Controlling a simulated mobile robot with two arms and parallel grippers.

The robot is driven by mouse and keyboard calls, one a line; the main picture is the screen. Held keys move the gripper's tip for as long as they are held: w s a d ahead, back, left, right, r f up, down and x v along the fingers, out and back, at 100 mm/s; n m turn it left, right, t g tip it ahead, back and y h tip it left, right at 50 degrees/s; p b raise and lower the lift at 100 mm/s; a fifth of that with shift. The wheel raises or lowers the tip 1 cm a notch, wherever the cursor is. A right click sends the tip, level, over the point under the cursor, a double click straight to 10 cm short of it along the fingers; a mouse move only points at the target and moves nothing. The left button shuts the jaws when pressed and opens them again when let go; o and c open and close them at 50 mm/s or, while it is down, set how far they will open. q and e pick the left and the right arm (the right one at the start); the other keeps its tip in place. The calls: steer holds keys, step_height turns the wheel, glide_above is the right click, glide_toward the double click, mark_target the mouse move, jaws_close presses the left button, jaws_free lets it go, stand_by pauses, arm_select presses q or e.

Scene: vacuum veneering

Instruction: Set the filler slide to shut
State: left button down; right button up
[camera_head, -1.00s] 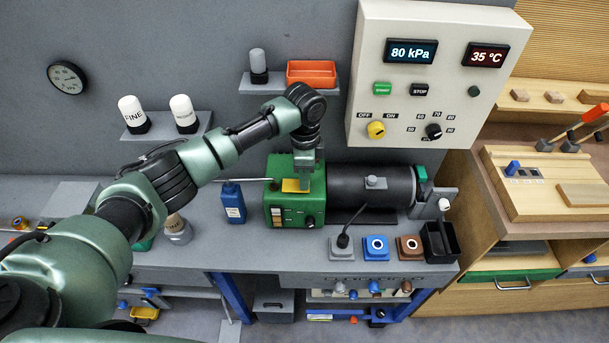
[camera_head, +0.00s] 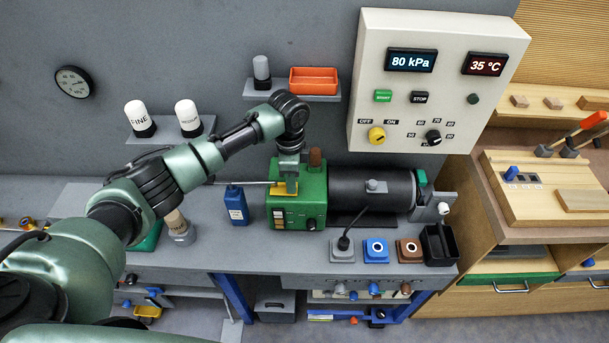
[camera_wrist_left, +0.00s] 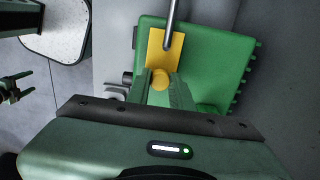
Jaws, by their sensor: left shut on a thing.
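The green pump housing (camera_head: 298,208) stands on the grey bench with a black cylinder (camera_head: 372,190) at its right. The filler slide, a yellow plate (camera_head: 283,189), lies on top of the housing near its left edge. It also shows in the left wrist view (camera_wrist_left: 165,48), with a round yellow knob (camera_wrist_left: 160,78). My left gripper (camera_head: 289,178) reaches down from above. Its fingers (camera_wrist_left: 160,90) are closed around the knob. A brown cap (camera_head: 316,158) stands up on the housing just right of my gripper.
A blue bottle (camera_head: 237,206) stands left of the housing. A control panel (camera_head: 430,60) hangs above on the right. A shelf with an orange tray (camera_head: 314,80) is above the housing. Several small blocks (camera_head: 376,249) sit along the bench's front edge.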

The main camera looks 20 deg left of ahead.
arm_select(q)
steer(key=shift+s+a+r, duration=0.1)
steer(key=shift+a, duration=0.45)
steer(key=c, duration=1.2)
jaws_free()
steer(key=shift+c, duration=0.2)
arm_select(e)
steer(key=shift+r, duration=0.2)
steer(key=shift+a, duration=0.1)
arm_select(q)
steer(key=shift+r+b, duration=0.3)
steer(key=shift+r, duration=0.05)
step_height(320, 180, up, 7)
steer(key=shift+b, duration=0.75)
arm_select(e)
steer(key=shift+f, duration=0.95)
